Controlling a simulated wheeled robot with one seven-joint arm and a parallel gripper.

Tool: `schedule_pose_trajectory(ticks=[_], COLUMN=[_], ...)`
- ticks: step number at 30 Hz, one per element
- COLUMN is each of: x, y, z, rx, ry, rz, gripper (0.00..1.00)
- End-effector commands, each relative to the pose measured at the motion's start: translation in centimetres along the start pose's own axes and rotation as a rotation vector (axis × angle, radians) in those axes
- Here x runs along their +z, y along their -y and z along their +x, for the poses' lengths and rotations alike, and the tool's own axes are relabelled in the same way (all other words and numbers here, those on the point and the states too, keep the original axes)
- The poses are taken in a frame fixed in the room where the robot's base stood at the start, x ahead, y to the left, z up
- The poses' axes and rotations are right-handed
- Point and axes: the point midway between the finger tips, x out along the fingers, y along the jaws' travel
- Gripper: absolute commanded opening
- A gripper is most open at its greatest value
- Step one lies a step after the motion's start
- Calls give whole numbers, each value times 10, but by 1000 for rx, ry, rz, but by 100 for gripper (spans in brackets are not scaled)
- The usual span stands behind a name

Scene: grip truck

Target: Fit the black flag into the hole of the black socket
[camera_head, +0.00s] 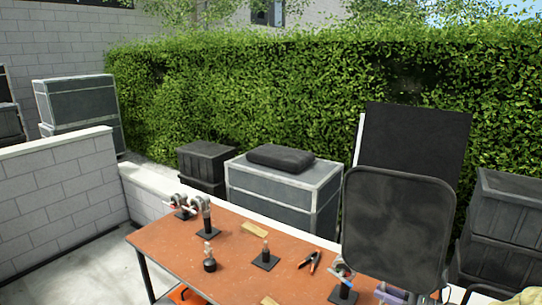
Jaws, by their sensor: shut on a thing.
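A black flag-like panel with rounded corners (398,220) stands upright at the right end of the table. Its lower edge is by the tabletop, and I cannot tell what holds it. A larger black square panel (415,140) stands behind it. I cannot tell for sure which is the task's flag. Several small dark fittings are on the table: a black plate with a short upright pin (265,260), a black-based post with a metal head (206,215), and a black-based clamp head (343,285) at the rounded panel's lower left. I cannot tell which is the socket. My gripper is not visible.
The orange-brown table (235,240) also holds pliers (310,261), a wooden strip (254,229), a round-based fitting (210,260) and a purple item (392,295). Grey cases (285,190) stand behind. The table's centre has some clear room.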

Motion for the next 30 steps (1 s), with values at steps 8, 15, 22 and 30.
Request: schedule_pose_trajectory(ticks=[8, 15, 22, 30], x=[-22, -63, -118, -226], y=[-4, -14, -32, -84], z=[6, 17, 33, 68], rx=[-5, -17, -30, -39], ry=[9, 20, 28, 23], rz=[2, 0, 0, 6], gripper=[0, 0, 0, 0])
